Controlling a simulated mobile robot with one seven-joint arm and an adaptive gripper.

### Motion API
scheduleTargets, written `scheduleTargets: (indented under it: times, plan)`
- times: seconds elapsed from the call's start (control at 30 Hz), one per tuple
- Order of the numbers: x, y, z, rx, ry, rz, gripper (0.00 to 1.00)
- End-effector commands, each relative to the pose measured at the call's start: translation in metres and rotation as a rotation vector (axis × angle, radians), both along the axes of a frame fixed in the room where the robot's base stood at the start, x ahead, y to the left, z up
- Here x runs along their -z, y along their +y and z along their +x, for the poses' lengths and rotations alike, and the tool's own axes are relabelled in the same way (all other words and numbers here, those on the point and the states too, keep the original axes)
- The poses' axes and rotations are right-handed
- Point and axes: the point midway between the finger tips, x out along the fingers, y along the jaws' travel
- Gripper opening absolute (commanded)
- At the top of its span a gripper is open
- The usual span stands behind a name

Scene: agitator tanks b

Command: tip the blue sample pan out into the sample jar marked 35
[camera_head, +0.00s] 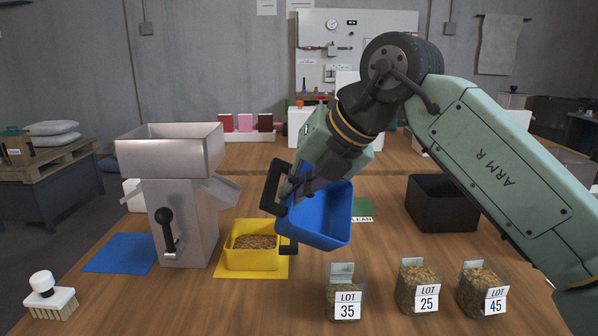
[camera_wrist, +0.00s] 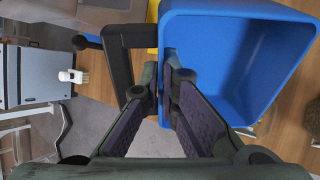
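The blue sample pan (camera_head: 322,215) hangs in the air above the table, steeply tilted, its open side toward the head camera. The inside that shows looks bare in the head view and in the wrist view (camera_wrist: 235,60). The clear sample jar marked 35 (camera_head: 346,297) stands upright at the front, with brown grain inside. The pan's lower edge is above and behind this jar, apart from it in the picture.
Jars marked 25 (camera_head: 418,287) and 45 (camera_head: 483,289) stand right of it. A yellow pan (camera_head: 250,262) of grain sits left, near a metal hopper machine (camera_head: 183,190). A black bin (camera_head: 440,203) is at right, a brush (camera_head: 48,297) at front left. A blue mat (camera_head: 122,252) is bare.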

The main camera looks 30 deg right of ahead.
Motion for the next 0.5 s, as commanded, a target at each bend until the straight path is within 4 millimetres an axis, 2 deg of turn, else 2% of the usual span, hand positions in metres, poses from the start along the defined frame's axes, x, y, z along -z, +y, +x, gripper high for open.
scheduleTargets:
  times: [0.23,0.5]
  plan:
    - [0.0,0.001,0.004,0.001,0.054,-0.012,0.0]
    - [0.009,0.003,0.014,-0.001,0.217,-0.044,0.0]
